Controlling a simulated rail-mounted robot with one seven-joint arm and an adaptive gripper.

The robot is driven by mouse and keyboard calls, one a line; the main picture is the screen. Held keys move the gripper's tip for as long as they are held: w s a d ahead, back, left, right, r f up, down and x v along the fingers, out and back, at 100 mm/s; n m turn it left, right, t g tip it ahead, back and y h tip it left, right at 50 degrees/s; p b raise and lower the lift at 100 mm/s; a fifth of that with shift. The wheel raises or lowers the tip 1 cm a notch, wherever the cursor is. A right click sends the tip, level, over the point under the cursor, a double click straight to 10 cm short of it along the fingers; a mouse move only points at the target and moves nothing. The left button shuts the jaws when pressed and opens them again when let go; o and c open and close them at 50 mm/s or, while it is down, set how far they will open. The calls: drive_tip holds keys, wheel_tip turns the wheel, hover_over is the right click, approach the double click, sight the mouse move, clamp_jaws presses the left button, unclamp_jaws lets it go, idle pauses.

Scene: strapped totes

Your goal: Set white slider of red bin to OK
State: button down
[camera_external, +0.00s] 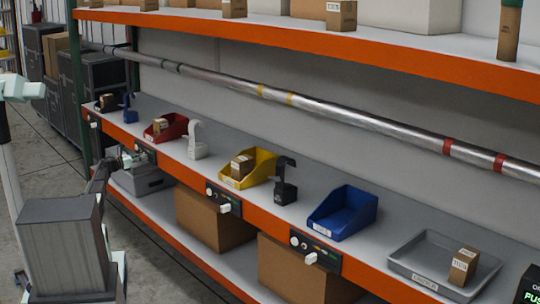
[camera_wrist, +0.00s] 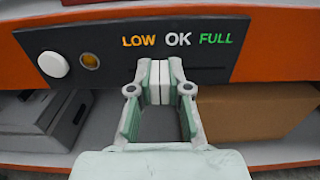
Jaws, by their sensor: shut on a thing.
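The red bin (camera_external: 168,128) stands on the shelf, with a small brown box in it. Its dark control panel (camera_external: 146,148) is on the orange shelf edge below it. In the wrist view the panel (camera_wrist: 110,42) carries the words LOW, OK (camera_wrist: 178,38) and FULL. My gripper (camera_external: 126,160) is at this panel. In the wrist view my gripper (camera_wrist: 160,84) is shut on the white slider (camera_wrist: 155,80), whose body is mostly hidden by the fingertips. They sit below the gap between LOW and OK, a little left of OK.
The panel has a white round button (camera_wrist: 53,64) and an amber lamp (camera_wrist: 89,61) at left. Below are a grey tote (camera_wrist: 45,120) and a cardboard box (camera_wrist: 240,115). The yellow bin (camera_external: 255,160) and blue bin (camera_external: 345,210) stand farther right.

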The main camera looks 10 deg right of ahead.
drive_tip(key=shift+s+d, duration=0.3)
drive_tip(key=shift+s, duration=0.2)
drive_tip(key=shift+s+d, duration=0.25)
drive_tip(key=shift+s, duration=0.2)
drive_tip(key=shift+w, duration=0.1)
drive_tip(key=c, duration=1.1)
unclamp_jaws()
drive_tip(key=v, duration=1.2)
